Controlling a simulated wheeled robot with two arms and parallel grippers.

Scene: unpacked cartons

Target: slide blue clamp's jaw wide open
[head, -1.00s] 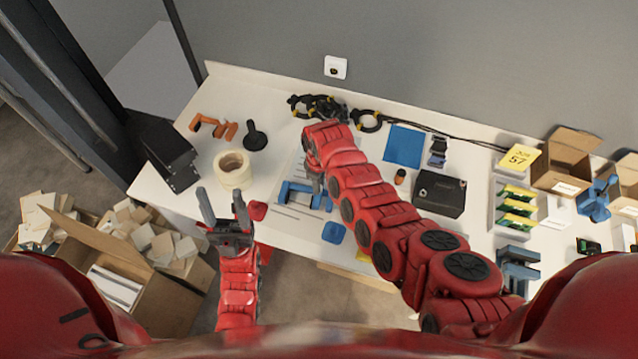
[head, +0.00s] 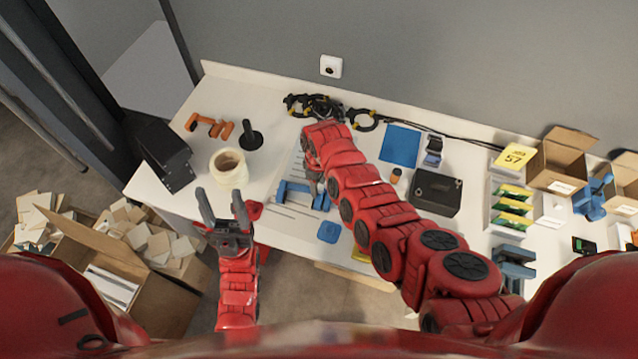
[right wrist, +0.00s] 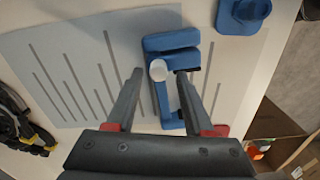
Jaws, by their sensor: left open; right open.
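The blue clamp (head: 284,194) lies on the striped sheet (head: 287,211) near the table's front. In the right wrist view the clamp (right wrist: 171,42) has a long bar, blue blocks at its far end and a round white part on it. My right gripper (right wrist: 160,74) is open, its fingers pointing at the clamp, one to each side of the bar. I cannot tell whether they touch it. In the head view my right arm hides most of that gripper and part of the clamp. My left gripper (head: 221,206) is open and empty at the table's front edge, left of the clamp.
A blue block (head: 328,232) lies just right of the clamp. A tape roll (head: 229,168), a black stand (head: 250,137) and an orange clamp (head: 209,126) are to the left. A black case (head: 434,193) stands to the right.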

